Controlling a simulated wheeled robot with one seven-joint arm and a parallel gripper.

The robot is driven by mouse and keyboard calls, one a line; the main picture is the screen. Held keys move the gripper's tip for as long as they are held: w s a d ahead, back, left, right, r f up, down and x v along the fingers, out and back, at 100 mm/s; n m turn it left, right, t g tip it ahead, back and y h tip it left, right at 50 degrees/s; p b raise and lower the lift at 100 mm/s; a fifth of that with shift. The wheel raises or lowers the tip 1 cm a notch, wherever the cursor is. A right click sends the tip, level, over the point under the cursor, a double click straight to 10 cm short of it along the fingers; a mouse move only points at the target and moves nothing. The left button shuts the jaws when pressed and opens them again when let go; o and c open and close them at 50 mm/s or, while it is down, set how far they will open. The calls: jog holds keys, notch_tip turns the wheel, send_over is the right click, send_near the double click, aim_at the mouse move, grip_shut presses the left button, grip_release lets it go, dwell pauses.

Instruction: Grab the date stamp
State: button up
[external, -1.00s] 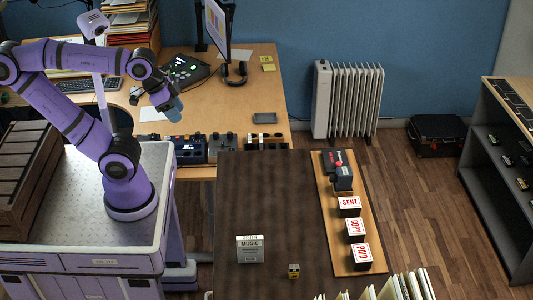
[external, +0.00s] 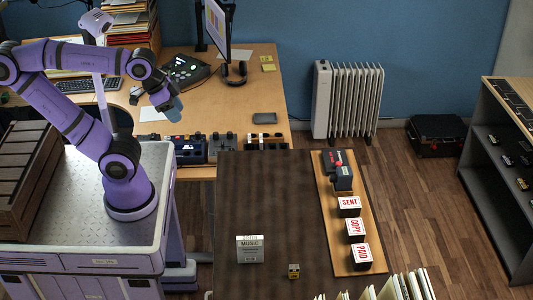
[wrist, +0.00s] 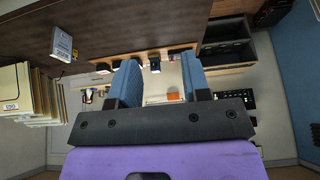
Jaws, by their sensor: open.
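The likely date stamp (external: 342,178) is a dark upright device with a red part on top. It stands at the far end of a light wooden strip (external: 345,258) on the dark table. Three block stamps marked SENT (external: 349,204), COPY (external: 356,228) and PAID (external: 361,254) stand nearer on the same strip. My gripper (external: 176,112) is in the air above the desk, well left of the strip, and holds nothing. In the wrist view its blue fingers (wrist: 158,84) are apart. I cannot pick out the date stamp surely in the wrist view.
The dark table (external: 270,205) is mostly clear, with a grey-white box (external: 250,249) and a small yellow-black item (external: 293,271) near the front. Files (external: 400,288) stand at the front right. A row of dark devices (external: 225,141) lines the desk edge.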

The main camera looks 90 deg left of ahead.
jog(key=shift+o, duration=0.3)
jog(key=o, duration=0.6)
